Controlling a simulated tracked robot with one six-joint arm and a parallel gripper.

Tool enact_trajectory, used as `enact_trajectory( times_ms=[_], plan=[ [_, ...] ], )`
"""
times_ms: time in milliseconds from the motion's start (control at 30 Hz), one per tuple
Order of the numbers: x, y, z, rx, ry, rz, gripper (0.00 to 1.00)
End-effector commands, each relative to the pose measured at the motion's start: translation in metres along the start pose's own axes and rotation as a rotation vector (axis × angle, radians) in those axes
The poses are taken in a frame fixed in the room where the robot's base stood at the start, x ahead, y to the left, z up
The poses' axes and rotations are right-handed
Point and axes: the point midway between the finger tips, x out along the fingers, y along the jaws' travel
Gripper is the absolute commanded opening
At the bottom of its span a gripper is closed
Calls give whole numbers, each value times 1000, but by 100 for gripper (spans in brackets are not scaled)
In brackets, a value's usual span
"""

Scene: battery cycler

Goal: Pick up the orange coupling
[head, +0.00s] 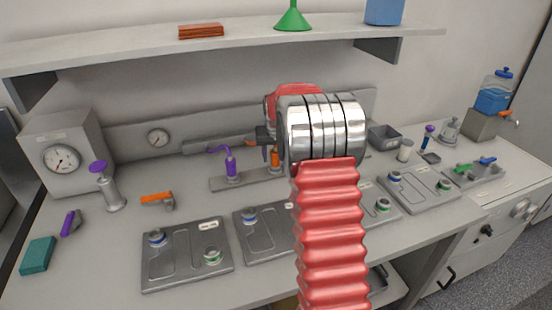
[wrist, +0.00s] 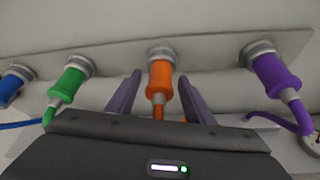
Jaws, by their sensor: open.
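The orange coupling (wrist: 161,80) hangs from a metal collar on a grey rail (wrist: 115,62) in the wrist view, with an orange hose at its lower end. My gripper (wrist: 160,76) is open. Its two grey-purple fingers stand to the left and right of the coupling, with visible gaps on both sides. I cannot tell whether the fingertips are level with it in depth. In the head view, the orange coupling (head: 275,157) is partly hidden by my arm.
A green coupling (wrist: 70,83) and a blue one (wrist: 12,85) are to the left in the wrist view, and a purple coupling (wrist: 275,80) to the right. Grey trays (head: 187,262) lie on the bench in front. A shelf (head: 130,48) overhangs the back.

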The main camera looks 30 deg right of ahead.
Motion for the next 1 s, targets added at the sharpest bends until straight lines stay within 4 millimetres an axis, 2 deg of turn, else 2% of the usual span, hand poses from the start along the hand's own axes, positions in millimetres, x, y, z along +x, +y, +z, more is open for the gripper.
enact_trajectory(
  times_ms=[433, 1000],
  plan=[
    [-1, 0, 0, 0, 0, 0, 47],
    [-1, 0, 0, 0, 0, 0, 7]
  ],
)
